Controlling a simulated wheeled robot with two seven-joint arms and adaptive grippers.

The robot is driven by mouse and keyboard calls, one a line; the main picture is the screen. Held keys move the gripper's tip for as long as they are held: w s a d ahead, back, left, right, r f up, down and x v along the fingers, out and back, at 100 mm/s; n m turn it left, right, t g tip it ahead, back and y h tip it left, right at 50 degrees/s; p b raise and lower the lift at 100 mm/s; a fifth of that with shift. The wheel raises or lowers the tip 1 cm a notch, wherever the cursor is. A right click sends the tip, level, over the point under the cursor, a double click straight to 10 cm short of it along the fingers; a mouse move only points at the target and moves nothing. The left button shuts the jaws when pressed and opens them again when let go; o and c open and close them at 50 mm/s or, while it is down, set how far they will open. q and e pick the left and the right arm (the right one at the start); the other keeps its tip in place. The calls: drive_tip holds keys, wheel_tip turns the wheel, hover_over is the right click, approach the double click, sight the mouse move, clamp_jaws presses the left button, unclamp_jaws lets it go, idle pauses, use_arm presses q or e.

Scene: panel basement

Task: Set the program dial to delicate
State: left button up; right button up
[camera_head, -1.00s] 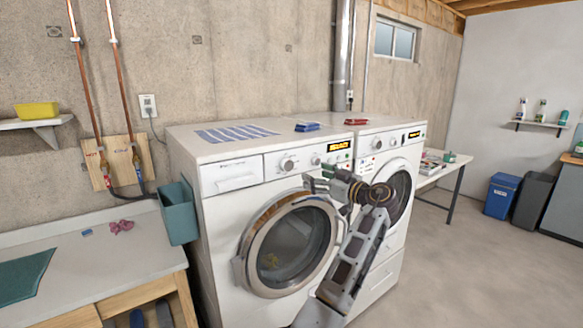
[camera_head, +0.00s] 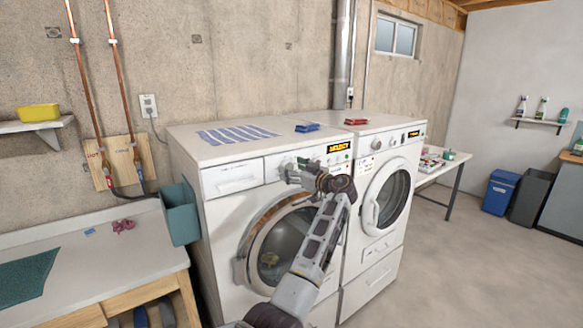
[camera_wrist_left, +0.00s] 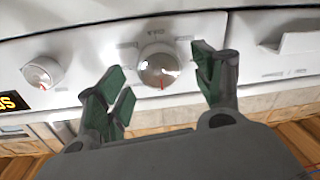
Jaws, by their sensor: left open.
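The washer (camera_head: 225,215) stands at the centre of the head view. The fingers are open, with a visible gap on each side of the dial. A red mark on the dial points down in that view; the labels around it are too small to read. In the head view my left gripper (camera_head: 293,173) is at the control panel and largely hides the dial. My right gripper is not in view.
A smaller knob (camera_wrist_left: 42,73) and the lit display (camera_head: 338,147) are beside the dial. The detergent drawer (camera_head: 232,178) is on its other side. A second machine (camera_head: 385,200) stands to the right. A teal bin (camera_head: 180,215) hangs at the washer's left.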

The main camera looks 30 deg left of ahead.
use_arm(q)
drive_tip(key=shift+w+a, duration=0.15)
drive_tip(key=shift+a, duration=0.3)
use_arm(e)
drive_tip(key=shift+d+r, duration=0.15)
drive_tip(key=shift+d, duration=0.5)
use_arm(q)
drive_tip(key=shift+c, duration=0.2)
drive_tip(key=c, duration=0.7)
drive_tip(key=shift+c, duration=1.4)
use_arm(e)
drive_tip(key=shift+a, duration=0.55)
